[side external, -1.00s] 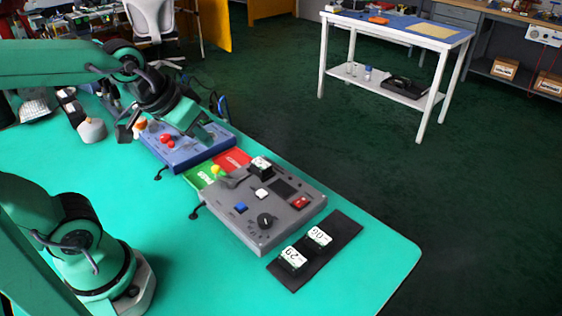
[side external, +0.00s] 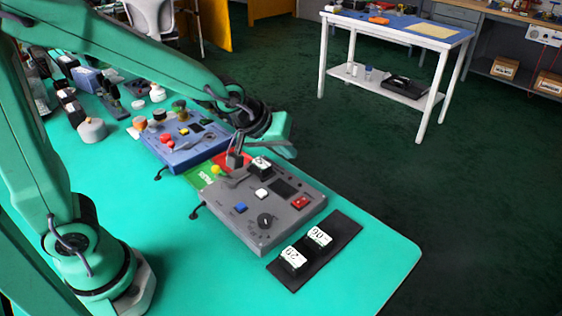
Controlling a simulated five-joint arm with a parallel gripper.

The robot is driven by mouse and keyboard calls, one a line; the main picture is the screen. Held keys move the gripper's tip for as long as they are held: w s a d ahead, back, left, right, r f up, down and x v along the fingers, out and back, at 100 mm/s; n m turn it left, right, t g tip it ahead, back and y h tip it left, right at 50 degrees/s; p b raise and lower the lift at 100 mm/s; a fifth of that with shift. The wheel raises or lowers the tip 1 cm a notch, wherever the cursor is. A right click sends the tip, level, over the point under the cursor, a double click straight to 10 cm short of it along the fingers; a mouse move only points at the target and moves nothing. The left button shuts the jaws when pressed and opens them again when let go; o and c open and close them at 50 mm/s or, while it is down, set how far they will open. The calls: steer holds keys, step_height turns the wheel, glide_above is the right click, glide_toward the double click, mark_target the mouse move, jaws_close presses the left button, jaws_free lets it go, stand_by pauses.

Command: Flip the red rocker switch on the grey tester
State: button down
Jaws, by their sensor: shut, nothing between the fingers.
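The grey tester (side external: 284,220) lies on the teal table, near its right part. Its red rocker switch (side external: 301,202) is on the right side of the top face, right of a dark display. Which way the rocker is tipped is too small to tell. My gripper (side external: 236,160) is shut and empty. It is above the far left edge of the tester, over the red pad, apart from the rocker switch and up and left of it. My wrist partly hides the red pad.
On the tester are a black block with a white label (side external: 261,167), a white button (side external: 261,194), a blue button (side external: 240,208) and a black knob (side external: 265,220). A blue tester (side external: 184,158) stands behind. A black tray (side external: 338,236) holds two labelled blocks in front.

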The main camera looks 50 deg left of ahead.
mark_target(296, 203)
steer(key=shift+n, duration=0.4)
steer(key=shift+w+d+f, duration=1.05)
steer(key=shift+w+f, duration=0.2)
steer(key=shift+s+f, duration=0.2)
steer(key=shift+f, duration=1.25)
steer(key=shift+s+f, duration=0.25)
steer(key=shift+f, duration=1.2)
steer(key=shift+s+f, duration=0.2)
steer(key=shift+f, duration=1.25)
steer(key=shift+s+d+f, duration=0.1)
steer(key=shift+s+f, duration=0.05)
steer(key=shift+f, duration=0.55)
steer(key=shift+r, duration=0.2)
steer(key=shift+r, duration=0.5)
steer(key=shift+r, duration=0.1)
steer(key=shift+w+r, duration=0.25)
steer(key=shift+r, duration=1)
steer(key=shift+w+r, duration=0.25)
steer(key=shift+r, duration=0.95)
